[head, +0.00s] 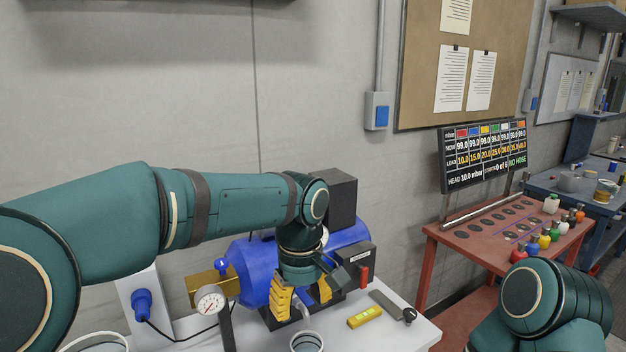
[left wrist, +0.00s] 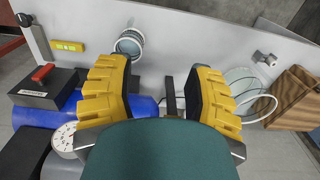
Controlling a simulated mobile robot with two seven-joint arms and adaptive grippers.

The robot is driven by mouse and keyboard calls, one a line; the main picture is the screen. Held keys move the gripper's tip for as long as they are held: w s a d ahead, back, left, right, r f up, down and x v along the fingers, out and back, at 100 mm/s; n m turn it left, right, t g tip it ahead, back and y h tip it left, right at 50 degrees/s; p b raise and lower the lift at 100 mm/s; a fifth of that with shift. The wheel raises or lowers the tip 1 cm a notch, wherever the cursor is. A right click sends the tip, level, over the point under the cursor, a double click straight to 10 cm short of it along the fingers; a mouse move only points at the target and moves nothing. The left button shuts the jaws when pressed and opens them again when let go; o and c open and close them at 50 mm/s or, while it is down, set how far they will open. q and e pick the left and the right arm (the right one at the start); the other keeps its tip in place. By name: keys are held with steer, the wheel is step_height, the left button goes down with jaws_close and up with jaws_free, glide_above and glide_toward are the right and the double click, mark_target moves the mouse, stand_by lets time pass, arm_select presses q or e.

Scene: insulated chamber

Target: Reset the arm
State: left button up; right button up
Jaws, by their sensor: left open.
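My left arm reaches in from the left in the head view, bent over the white bench. My left gripper (head: 303,293) points down beside the blue cylindrical machine (head: 250,270), its yellow fingers spread. In the left wrist view my gripper (left wrist: 161,85) is open, with nothing held between the fingers. A metal cup (head: 305,341) stands below it on the bench; the cup also shows beyond the fingers in the left wrist view (left wrist: 130,43). Only a rounded link of my right arm shows at lower right in the head view; its gripper is out of frame.
A yellow block (head: 365,317) lies on the bench (head: 415,328) to the right. A red table (head: 480,246) with several small bottles stands farther right, below a display board (head: 484,155). A wooden block (left wrist: 290,100) shows in the wrist view.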

arm_select(q)
step_height(320, 180, down, 18)
steer(key=w+a+r+m+h, duration=0.1)
steer(key=a+m+h, duration=0.1)
steer(key=s+a+f+m+t+h, duration=0.1)
steer(key=s+a+f, duration=0.2)
steer(key=s+f, duration=0.4)
steer(key=s+a+f+m, duration=0.1)
steer(key=s+a+f, duration=0.2)
steer(key=s+f, duration=0.5)
step_height(320, 180, down, 6)
steer(key=shift+t+h, duration=0.4)
arm_select(e)
steer(key=shift+w, duration=0.15)
